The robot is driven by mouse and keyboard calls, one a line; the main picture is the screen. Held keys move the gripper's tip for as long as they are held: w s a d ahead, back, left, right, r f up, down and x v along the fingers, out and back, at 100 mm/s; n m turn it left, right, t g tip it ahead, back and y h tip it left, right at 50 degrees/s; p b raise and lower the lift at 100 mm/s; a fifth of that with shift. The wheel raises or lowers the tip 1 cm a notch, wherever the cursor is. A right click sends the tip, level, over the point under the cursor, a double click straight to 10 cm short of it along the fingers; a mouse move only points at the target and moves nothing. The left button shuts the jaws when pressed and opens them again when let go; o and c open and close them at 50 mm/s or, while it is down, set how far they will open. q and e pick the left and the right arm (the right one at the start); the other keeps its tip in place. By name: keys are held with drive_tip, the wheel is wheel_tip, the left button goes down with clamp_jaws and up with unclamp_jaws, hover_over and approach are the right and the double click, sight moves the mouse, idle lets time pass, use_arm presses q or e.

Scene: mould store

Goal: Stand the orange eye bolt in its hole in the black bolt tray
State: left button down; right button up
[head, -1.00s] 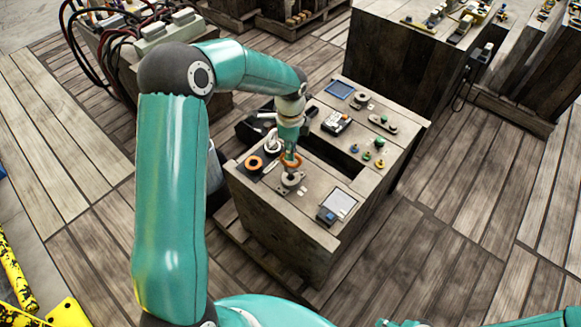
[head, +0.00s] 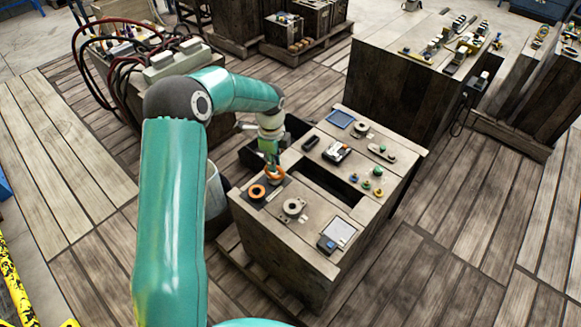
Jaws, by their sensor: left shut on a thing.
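My left gripper (head: 272,163) is shut on the orange eye bolt (head: 278,176), whose ring shows just below the fingers. It is over the left side of the wooden crate top, at the far end of the small black bolt tray (head: 247,201). The eye bolt's shank is hidden, and I cannot tell whether it touches the tray or is in a hole. Another orange ring (head: 257,192) sits on the tray, left of and nearer than the held one. My right gripper is not in view.
A grey round flanged part (head: 293,207) stands near the tray, and a blue-and-white device (head: 335,235) lies at the near corner. A dark rectangular opening (head: 328,187) cuts the crate top. Several small parts lie beyond it. A black bin (head: 254,155) is behind the gripper.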

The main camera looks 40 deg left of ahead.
use_arm(q)
drive_tip(key=s+a+n+p, duration=0.1)
drive_tip(key=s+a+p, duration=0.15)
drive_tip(key=a, duration=0.35)
drive_tip(key=shift+s+d+f+b, duration=0.15)
drive_tip(key=shift+s+f+b, duration=0.05)
drive_tip(key=shift+f+b, duration=0.75)
drive_tip(key=shift+s+d+f+b, duration=0.15)
drive_tip(key=shift+f+b, duration=0.6)
drive_tip(key=shift+f, duration=0.4)
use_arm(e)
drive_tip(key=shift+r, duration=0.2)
use_arm(q)
drive_tip(key=shift+r, duration=0.15)
drive_tip(key=shift+f, duration=0.25)
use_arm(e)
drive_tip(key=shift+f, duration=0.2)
use_arm(q)
drive_tip(key=shift+f+b, duration=0.25)
drive_tip(key=shift+b, duration=0.15)
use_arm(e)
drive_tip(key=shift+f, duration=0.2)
use_arm(q)
drive_tip(key=shift+f, duration=0.15)
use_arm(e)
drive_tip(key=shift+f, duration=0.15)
